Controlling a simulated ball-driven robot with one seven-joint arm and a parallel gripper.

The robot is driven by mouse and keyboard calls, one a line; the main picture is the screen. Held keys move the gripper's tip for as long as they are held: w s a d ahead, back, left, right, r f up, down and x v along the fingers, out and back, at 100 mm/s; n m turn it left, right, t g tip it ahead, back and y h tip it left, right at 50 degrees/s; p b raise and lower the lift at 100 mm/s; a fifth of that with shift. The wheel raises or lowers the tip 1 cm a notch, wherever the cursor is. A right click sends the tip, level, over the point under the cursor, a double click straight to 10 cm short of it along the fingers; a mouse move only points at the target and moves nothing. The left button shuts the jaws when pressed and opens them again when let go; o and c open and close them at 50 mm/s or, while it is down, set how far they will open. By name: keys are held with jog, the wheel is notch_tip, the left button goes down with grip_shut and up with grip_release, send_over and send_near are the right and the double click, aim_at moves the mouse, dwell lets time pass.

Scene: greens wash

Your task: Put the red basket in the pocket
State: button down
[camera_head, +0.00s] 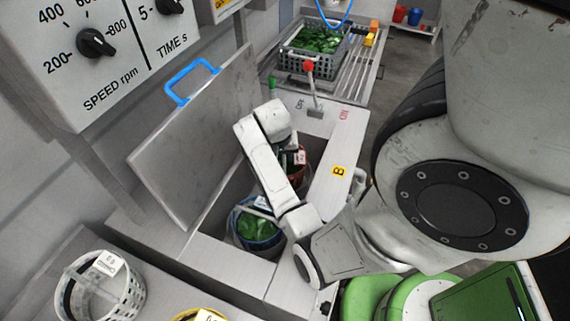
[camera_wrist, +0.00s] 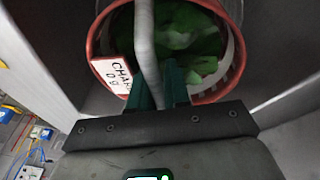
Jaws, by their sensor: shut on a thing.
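The red basket (camera_wrist: 236,62) holds leafy greens and bears a white label whose text is partly cut off. In the wrist view its pale handle bar runs between the green fingers of my gripper (camera_wrist: 160,88), which are shut on it. In the head view the red basket (camera_head: 302,171) shows only in part behind my arm, inside the open well of the machine (camera_head: 222,203). My gripper is mostly hidden by my arm there. A blue basket (camera_head: 257,243) with greens sits in the near part of the well. Whether the red basket touches the pocket floor cannot be told.
The lid (camera_head: 185,140) with a blue handle stands open at the left. A red-knobbed lever (camera_head: 311,85) rises behind the well. A white basket (camera_head: 100,291) and a yellow-rimmed one (camera_head: 200,315) are at the front left. A grey crate (camera_head: 309,62) stands at the back.

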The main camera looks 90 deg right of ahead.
jog(key=shift+f, duration=1.75)
jog(key=shift+f, duration=0.1)
jog(key=c, duration=1.1)
grip_release()
jog(key=v, duration=1.2)
